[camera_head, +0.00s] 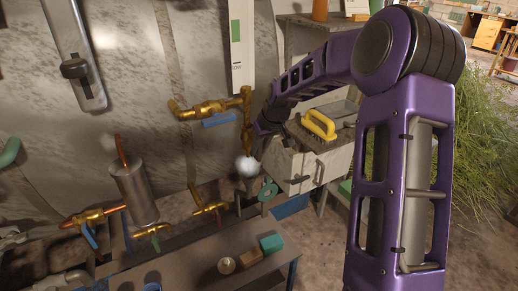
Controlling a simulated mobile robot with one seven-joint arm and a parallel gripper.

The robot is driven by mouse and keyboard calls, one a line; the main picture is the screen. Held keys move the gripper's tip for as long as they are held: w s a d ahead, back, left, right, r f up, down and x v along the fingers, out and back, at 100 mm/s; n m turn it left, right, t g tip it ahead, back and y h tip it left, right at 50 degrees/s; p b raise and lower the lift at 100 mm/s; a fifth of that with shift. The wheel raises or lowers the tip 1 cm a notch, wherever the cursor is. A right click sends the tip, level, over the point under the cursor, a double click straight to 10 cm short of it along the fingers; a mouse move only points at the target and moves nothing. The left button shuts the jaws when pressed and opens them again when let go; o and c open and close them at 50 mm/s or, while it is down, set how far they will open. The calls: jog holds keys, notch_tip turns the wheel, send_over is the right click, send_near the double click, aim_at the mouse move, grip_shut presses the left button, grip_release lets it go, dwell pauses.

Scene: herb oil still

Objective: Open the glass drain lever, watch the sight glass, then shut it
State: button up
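A brass valve (205,109) with a blue lever (219,120) is on the pale wall of the still, left of my gripper. The lever lies nearly level, along the pipe. The valve joins an upright brass pipe (246,105). Above it is a tall white strip (237,70) with a green band, probably a scale by the sight glass; I cannot make out a liquid level. A whitish round thing (247,166) shows below the brass pipe. My gripper (262,131) is just right of the pipe, small and dark; its fingers are mostly hidden, and I cannot tell whether it touches anything.
Lower brass valves with blue (89,236) and green (154,237) levers stand by a metal cylinder (135,192). A low bench (190,270) holds small blocks. A drawer cabinet (315,168) with a yellow-handled tool (319,125) stands behind my arm. Plants (478,145) are at right.

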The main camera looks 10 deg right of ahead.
grip_shut()
jog(key=shift+r+y+p, duration=0.1)
jog(key=shift+y+p, duration=0.2)
jog(key=shift+p, duration=0.1)
jog(key=shift+d+y+p, duration=0.1)
jog(key=shift+y+p, duration=0.4)
jog(key=shift+p, duration=0.15)
jog(key=shift+m+g+y+p, duration=0.5)
jog(key=shift+y+p, duration=0.2)
jog(key=shift+y, duration=0.5)
jog(key=g+y, duration=0.1)
jog(key=y, duration=0.3)
jog(key=shift+f+m, duration=0.2)
jog(key=shift+m, duration=0.2)
jog(key=shift+m+g+y+b, duration=0.3)
jog(key=shift+m+y+b, duration=0.3)
jog(key=shift+y, duration=1.2)
